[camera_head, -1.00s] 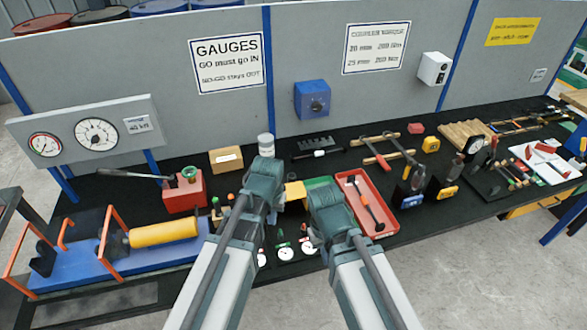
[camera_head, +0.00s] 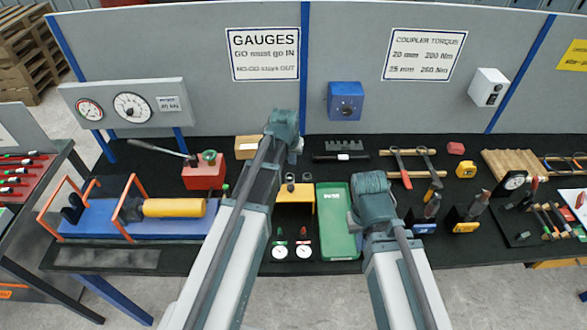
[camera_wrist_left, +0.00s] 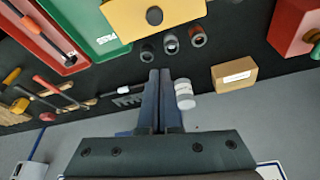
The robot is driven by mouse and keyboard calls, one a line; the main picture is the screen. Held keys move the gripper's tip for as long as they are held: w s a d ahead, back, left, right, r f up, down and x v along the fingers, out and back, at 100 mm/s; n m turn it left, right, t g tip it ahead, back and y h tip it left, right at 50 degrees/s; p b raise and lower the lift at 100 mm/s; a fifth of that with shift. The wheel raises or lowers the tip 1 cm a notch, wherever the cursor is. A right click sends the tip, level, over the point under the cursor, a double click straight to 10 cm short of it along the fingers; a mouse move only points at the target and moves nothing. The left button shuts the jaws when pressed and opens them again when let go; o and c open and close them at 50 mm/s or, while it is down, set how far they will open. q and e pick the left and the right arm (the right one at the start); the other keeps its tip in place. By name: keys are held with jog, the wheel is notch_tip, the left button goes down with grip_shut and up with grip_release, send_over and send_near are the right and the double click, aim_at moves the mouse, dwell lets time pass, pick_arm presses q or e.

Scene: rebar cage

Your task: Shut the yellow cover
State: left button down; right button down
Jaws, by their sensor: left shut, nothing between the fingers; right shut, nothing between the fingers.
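A yellow piece with a black knob (camera_head: 294,193) sits on the black bench in front of my left gripper; it also shows at the top of the left wrist view (camera_wrist_left: 155,16). A yellow cylinder-shaped piece (camera_head: 174,207) lies on a blue stand (camera_head: 85,226) with orange bars at the left. I cannot tell which of the two is the yellow cover. My left gripper (camera_head: 286,130) is shut and empty, beyond the knobbed piece, and its fingers show in the left wrist view (camera_wrist_left: 159,80). My right gripper (camera_head: 371,188) is shut and empty, over the right side of a green tray.
The green tray (camera_head: 338,240) lies right of the knobbed piece. Two dial gauges (camera_head: 291,252) lie in front of it. Several dark rings (camera_wrist_left: 171,44) and a white jar (camera_wrist_left: 185,95) are near my left fingers. A red pump (camera_head: 204,175) and a cardboard box (camera_head: 247,147) stand left.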

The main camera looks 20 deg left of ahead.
aim_at(291, 197)
pick_arm(q)
jog(key=f+b, duration=0.9)
jog(key=shift+s+d+f, duration=0.1)
jog(key=shift+s, duration=0.4)
jog(key=shift+w, duration=0.1)
